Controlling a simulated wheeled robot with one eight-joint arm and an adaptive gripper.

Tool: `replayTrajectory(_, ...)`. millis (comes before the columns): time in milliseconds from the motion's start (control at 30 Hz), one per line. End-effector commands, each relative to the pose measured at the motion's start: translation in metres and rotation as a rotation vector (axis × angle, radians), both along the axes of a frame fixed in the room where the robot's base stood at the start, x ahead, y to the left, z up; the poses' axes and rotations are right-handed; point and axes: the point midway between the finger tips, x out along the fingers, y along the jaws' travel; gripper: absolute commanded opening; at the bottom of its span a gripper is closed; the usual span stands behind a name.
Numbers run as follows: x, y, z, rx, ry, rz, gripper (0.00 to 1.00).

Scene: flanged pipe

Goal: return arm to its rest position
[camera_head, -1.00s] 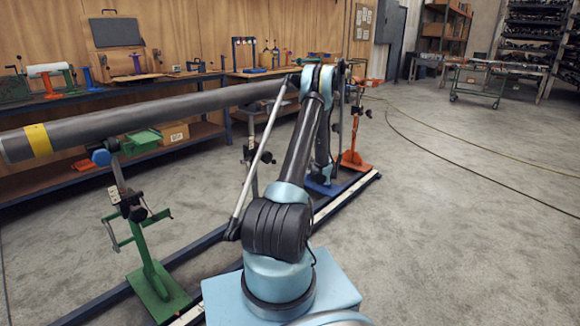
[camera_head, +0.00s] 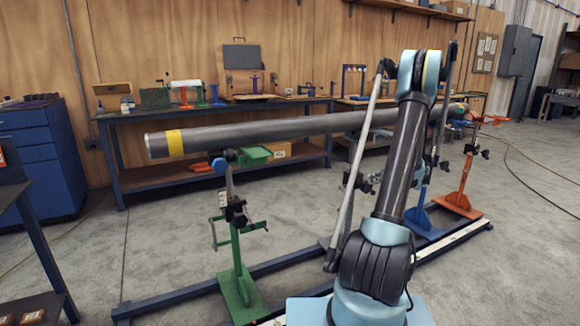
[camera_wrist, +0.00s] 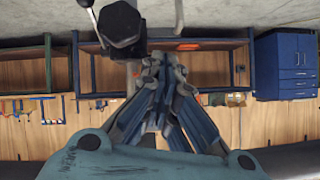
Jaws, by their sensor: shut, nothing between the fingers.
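My arm (camera_head: 399,160) rises from its light blue base at the lower right of the head view to a raised elbow. Blue (camera_head: 420,212) and orange (camera_head: 465,180) stands are on the right.
A workbench (camera_head: 130,186) with tools runs along the wooden wall. A blue cabinet (camera_head: 45,150) stands at the left, with a dark table edge (camera_head: 42,245) in front. Dark floor rails (camera_head: 190,293) run beneath the stands. The floor between table and green stand is clear.

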Motion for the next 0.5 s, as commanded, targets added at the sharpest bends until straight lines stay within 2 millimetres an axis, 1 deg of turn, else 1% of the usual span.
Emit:
replayTrajectory(33, -0.006, 0.012, 0.010, -0.001, 0.020, 0.006, 0.00)
replayTrajectory(200, -0.029, 0.045, 0.037, -0.008, 0.092, 0.015, 0.00)
replayTrajectory(367, -0.054, 0.076, 0.060, -0.017, 0.158, 0.021, 0.00)
replayTrajectory(500, -0.080, 0.101, 0.077, -0.028, 0.216, 0.023, 0.00)
